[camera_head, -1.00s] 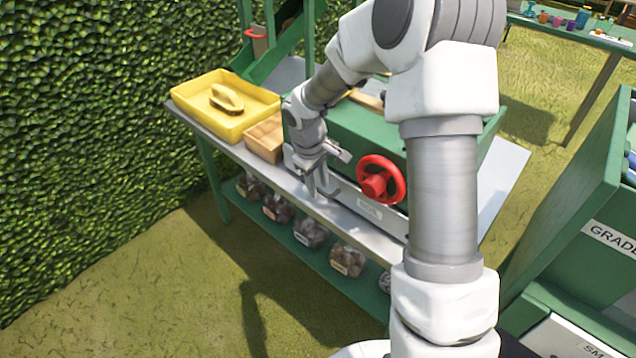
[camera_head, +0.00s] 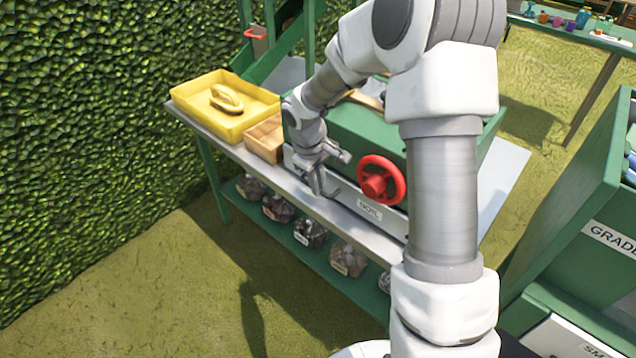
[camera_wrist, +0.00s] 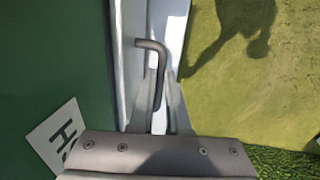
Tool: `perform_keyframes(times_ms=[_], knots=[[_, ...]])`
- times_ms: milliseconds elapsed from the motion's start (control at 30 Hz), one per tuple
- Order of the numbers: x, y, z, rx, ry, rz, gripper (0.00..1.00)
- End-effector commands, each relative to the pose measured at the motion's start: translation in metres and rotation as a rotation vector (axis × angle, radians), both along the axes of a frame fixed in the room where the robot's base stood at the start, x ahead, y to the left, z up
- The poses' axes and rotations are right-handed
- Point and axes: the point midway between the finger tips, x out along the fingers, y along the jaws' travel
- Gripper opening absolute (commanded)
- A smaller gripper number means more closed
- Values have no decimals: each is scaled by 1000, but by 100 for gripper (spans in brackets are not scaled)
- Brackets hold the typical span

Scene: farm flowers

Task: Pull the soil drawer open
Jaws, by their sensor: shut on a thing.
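The soil drawer (camera_head: 369,209) is the pale front with a label, low on the green box (camera_head: 350,135) on the bench. It looks closed or nearly so. Its handle, a bent grey bar (camera_wrist: 151,46), shows in the wrist view between my fingers. My gripper (camera_head: 322,190) is at the left part of the drawer front, shut on the handle. In the wrist view my gripper (camera_wrist: 158,118) has a finger on each side of the bar. The far end of the handle is hidden by my gripper.
A red handwheel (camera_head: 381,180) sticks out just right of my gripper. A yellow tray (camera_head: 215,125) and a wooden box (camera_head: 264,138) stand to the left on the bench (camera_head: 225,150). Several jars fill the shelf below. Open grass lies in front.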

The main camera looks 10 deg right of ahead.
Motion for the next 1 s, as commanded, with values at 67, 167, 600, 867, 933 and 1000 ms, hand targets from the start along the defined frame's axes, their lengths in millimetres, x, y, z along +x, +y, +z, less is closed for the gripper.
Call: perform_keyframes(times_ms=[67,167,600,867,933,1000], knots=[[0,0,1,0,-1,0,0],[0,0,1,0,-1,0,0],[0,1,1,0,-1,0,0],[-14,24,-1,-1,-2,6,0],[-24,37,-1,-1,-3,7,0],[-34,53,-1,-1,-4,10,0]])
